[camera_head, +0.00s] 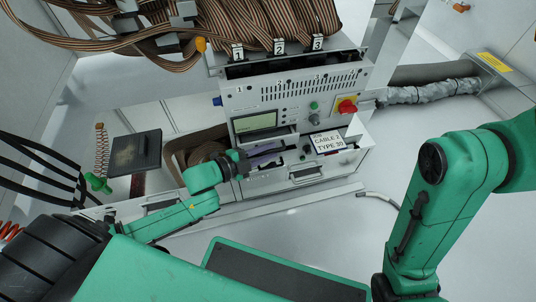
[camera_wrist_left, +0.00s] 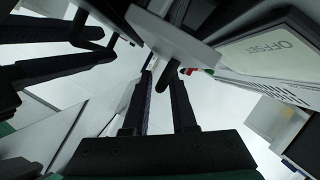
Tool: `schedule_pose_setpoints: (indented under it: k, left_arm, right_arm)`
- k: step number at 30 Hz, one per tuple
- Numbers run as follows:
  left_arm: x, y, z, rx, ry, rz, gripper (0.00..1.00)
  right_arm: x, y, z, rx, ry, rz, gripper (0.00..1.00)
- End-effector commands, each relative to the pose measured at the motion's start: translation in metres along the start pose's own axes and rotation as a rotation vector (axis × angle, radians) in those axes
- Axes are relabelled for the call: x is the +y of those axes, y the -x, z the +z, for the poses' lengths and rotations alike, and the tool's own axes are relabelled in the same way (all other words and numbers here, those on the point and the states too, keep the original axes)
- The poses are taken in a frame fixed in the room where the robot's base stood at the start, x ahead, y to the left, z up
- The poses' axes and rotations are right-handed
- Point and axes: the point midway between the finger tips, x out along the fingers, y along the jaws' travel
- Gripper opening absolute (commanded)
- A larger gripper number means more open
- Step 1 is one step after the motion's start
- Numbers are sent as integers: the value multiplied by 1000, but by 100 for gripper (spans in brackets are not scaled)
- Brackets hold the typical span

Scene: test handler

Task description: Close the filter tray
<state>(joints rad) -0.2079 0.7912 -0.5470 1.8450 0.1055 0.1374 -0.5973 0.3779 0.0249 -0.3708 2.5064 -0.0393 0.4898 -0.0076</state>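The grey machine (camera_head: 295,95) stands at the centre of the head view, with a small display on its front. What looks like the filter tray (camera_head: 272,136) sticks out below that display. In the left wrist view a light grey plate (camera_wrist_left: 175,38), likely the tray's front, is just ahead of the fingertips, with a dark bar below it. My left gripper (camera_head: 272,156) is at the machine's front, just below the tray. In the wrist view its two dark fingers (camera_wrist_left: 160,82) stand apart with a gap between them. I cannot tell whether they touch the bar. My right gripper is out of view.
Brown ribbon cables (camera_head: 270,25) hang above. A dark square plate (camera_head: 134,152) and black straps (camera_head: 40,160) are at left. The floor right of the machine is mostly clear.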

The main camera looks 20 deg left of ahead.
Motion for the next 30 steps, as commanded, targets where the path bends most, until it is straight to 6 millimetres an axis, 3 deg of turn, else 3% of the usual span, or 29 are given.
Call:
schedule_pose_setpoints:
  k: [6, 9, 30]
  left_arm:
    - [0, -1, 0, -1, 1, 1, 25]
    - [0, -1, 0, -1, 1, 1, 0]
    - [0, -1, 0, -1, 0, 1, 0]
  right_arm:
    - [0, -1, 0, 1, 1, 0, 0]
    - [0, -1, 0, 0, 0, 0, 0]
    - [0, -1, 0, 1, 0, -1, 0]
